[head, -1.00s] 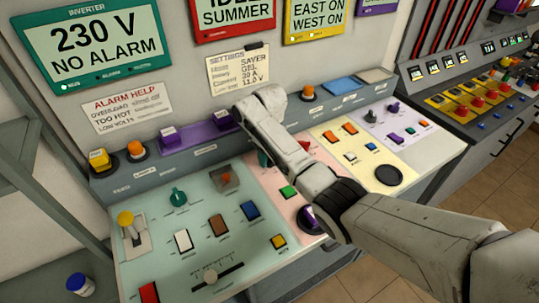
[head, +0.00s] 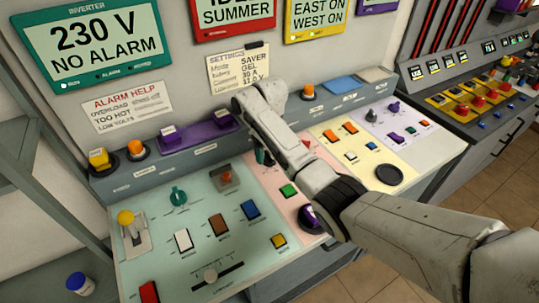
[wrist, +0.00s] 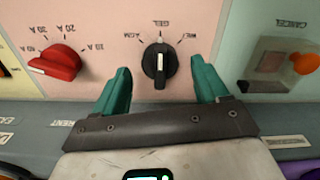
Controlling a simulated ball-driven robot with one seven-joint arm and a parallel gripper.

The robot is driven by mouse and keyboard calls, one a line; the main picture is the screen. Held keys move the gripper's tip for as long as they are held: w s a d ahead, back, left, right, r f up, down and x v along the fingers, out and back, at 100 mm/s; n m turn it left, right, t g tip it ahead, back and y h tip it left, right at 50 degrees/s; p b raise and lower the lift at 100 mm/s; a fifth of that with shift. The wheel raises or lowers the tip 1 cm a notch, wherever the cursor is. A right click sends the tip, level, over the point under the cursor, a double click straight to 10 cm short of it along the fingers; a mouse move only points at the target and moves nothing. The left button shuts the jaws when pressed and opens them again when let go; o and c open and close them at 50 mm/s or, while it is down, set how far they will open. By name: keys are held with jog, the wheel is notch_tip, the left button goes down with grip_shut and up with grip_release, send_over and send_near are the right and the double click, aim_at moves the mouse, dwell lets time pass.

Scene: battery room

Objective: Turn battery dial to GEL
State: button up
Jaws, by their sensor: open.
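My gripper (wrist: 160,72) is open, one teal finger on each side of the dial, with a gap on both sides. In the head view my arm hides the dial.
A red dial (wrist: 55,63) with amp marks is left of the gripper. A clear cover (wrist: 270,62) under the CANCEL label is at the right. In the head view a settings card (head: 238,75) on the wall lists GEL. Several switches (head: 220,225) fill the green panel.

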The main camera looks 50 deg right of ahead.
notch_tip(320, 180, up, 9)
jog(key=p, duration=0.1)
jog(key=shift+f, duration=0.15)
dwell(0.6)
